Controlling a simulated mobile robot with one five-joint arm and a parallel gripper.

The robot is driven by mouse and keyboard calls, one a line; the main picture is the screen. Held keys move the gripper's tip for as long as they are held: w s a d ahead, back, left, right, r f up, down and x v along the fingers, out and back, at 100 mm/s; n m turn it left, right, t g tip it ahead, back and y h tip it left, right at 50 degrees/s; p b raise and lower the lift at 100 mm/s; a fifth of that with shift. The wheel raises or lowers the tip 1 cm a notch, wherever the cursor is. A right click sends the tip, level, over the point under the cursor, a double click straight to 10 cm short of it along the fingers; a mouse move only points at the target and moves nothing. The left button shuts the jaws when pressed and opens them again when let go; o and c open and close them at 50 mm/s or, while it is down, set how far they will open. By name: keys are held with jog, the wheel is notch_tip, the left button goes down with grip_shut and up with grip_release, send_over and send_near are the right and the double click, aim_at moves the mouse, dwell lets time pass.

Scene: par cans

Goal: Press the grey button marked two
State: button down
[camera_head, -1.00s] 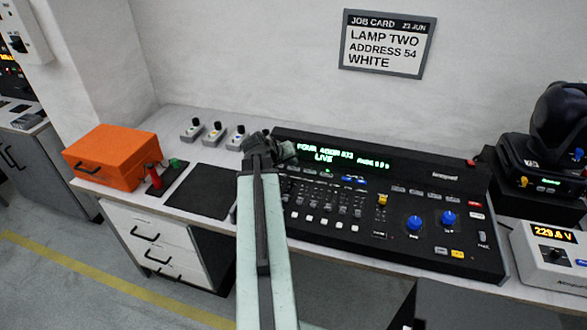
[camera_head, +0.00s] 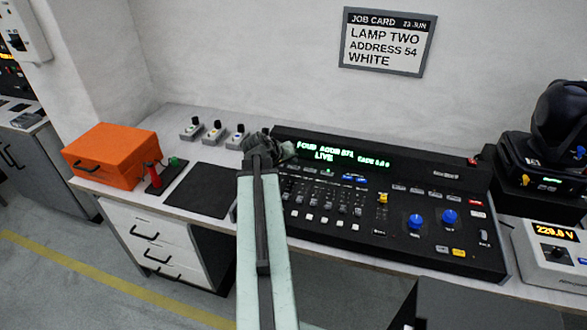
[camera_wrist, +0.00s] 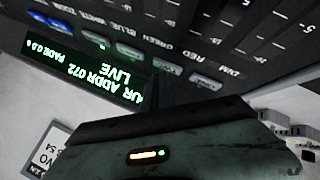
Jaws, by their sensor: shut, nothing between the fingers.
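The black console (camera_head: 400,235) stands on the bench, its green lit display (camera_head: 340,157) reading FOUR, an address and LIVE. A row of small buttons runs below the display. Grey buttons (camera_wrist: 168,70) of that row show in the wrist view, upside down beside the display; I cannot read which is marked two. My gripper (camera_head: 272,148) is shut and empty at the console's upper left corner. It hides the left end of the button row in the head view. Whether it touches the console, I cannot tell. Its dark body (camera_wrist: 160,140) fills the lower wrist view.
A job card (camera_head: 387,42) on the wall reads LAMP TWO, ADDRESS 54, WHITE. Three small switch boxes (camera_head: 216,131), a dark mat (camera_head: 203,190) and an orange case (camera_head: 110,155) lie left. A lamp (camera_head: 545,150) and a voltage meter (camera_head: 550,255) stand right.

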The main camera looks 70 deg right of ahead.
jog(key=shift+f+b, duration=0.35)
dwell(0.6)
jog(key=shift+r+p, duration=0.8)
notch_tip(320, 180, up, 5)
jog(key=p, duration=0.5)
dwell(0.7)
